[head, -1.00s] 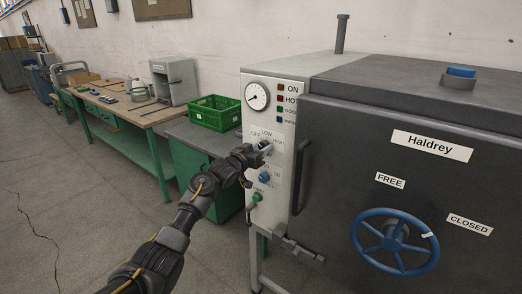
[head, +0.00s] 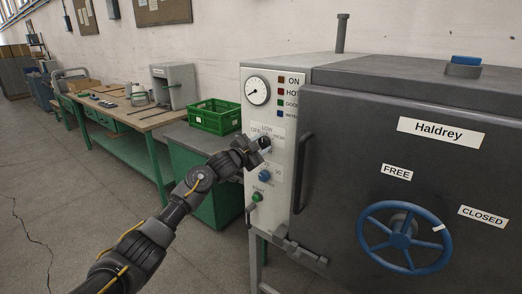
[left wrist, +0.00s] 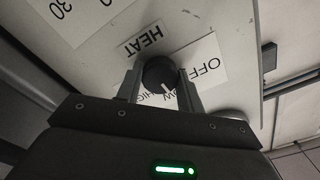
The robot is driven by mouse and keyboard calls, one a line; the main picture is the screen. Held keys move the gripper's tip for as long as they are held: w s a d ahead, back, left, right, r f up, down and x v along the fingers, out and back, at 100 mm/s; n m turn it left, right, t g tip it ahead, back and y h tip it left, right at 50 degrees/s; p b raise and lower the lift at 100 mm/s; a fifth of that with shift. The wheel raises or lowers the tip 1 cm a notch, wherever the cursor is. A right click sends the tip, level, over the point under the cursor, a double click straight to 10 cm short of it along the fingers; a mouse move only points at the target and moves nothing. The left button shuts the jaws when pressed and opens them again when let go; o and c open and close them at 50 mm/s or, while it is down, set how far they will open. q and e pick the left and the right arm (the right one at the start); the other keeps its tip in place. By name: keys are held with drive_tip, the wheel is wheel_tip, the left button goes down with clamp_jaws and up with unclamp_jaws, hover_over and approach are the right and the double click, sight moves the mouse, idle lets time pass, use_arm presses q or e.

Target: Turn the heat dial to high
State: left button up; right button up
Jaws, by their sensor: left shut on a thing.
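The heat dial (left wrist: 158,71) is a black round knob on the pale control panel, beside a HEAT label (left wrist: 143,46). A white label around it reads OFF, LOW and HIGH, partly covered by the fingers. A white mark on the knob points toward LOW. My left gripper (left wrist: 161,86) is shut on the dial, one finger on each side. In the head view, my left gripper (head: 254,148) reaches the panel from the left and partly hides the dial (head: 265,142). My right gripper is not in view.
Below the dial are a blue knob (head: 265,176) and a green button (head: 257,197). A gauge (head: 257,91) and lamps sit above. The dark door (head: 345,140) with its handle (head: 303,172) and blue handwheel (head: 401,239) is to the right. A green crate (head: 215,116) stands left.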

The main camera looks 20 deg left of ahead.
use_arm(q)
drive_tip(key=m+b, duration=0.3)
drive_tip(key=m, duration=0.2)
drive_tip(key=shift+f+m+b, duration=0.15)
drive_tip(key=shift+m+b, duration=0.15)
drive_tip(key=shift+b, duration=0.05)
drive_tip(key=m+b, duration=0.3)
drive_tip(key=m, duration=0.2)
drive_tip(key=shift+m+b, duration=0.3)
drive_tip(key=shift+b, duration=0.1)
drive_tip(key=shift+m+b, duration=0.3)
drive_tip(key=shift+m, duration=0.6)
drive_tip(key=o, duration=1)
